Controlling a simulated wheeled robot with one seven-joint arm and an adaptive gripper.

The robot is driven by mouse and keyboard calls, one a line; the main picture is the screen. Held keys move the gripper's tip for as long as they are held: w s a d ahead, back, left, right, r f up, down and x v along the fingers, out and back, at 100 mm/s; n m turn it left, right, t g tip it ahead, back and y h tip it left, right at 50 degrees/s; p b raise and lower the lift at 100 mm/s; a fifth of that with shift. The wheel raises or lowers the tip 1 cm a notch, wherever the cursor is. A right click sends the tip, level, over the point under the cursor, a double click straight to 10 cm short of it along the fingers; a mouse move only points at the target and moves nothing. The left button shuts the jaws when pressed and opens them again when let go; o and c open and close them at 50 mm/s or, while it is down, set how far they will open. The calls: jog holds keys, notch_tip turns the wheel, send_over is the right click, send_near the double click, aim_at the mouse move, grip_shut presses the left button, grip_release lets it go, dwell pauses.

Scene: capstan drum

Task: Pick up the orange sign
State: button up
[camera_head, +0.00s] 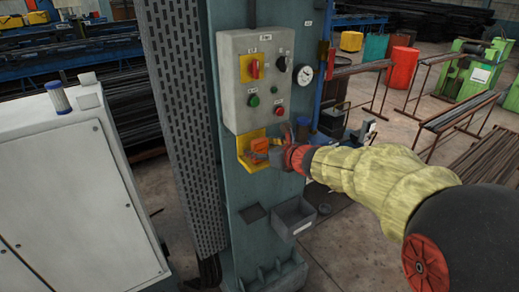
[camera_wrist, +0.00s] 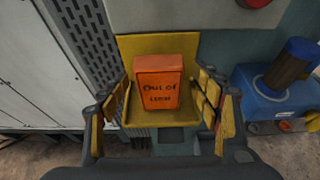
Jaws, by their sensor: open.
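The orange sign (camera_wrist: 159,84) is a small upright block with dark lettering that begins "Out of". It stands on a yellow bracket shelf (camera_wrist: 145,47) with a raised back plate. In the head view the sign (camera_head: 260,145) shows below the grey control box, partly hidden by my gripper. My gripper (camera_wrist: 164,110) is open, with a yellow-padded finger on each side of the sign and gaps between the pads and the sign. In the head view my gripper (camera_head: 270,157) reaches in from the right at the shelf.
The control box (camera_head: 245,85) with a red switch and buttons is fixed to the column just above the shelf. A grey bin (camera_head: 294,220) is mounted below. A blue device (camera_wrist: 282,90) sits right of the gripper. A white cabinet (camera_head: 75,190) stands at left.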

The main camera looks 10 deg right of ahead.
jog(key=shift+w+a+f, duration=0.2)
jog(key=shift+w+f, duration=0.1)
jog(key=shift+w, duration=0.3)
jog(key=shift+c, duration=0.3)
jog(key=c, duration=1.1)
jog(key=shift+c, duration=0.8)
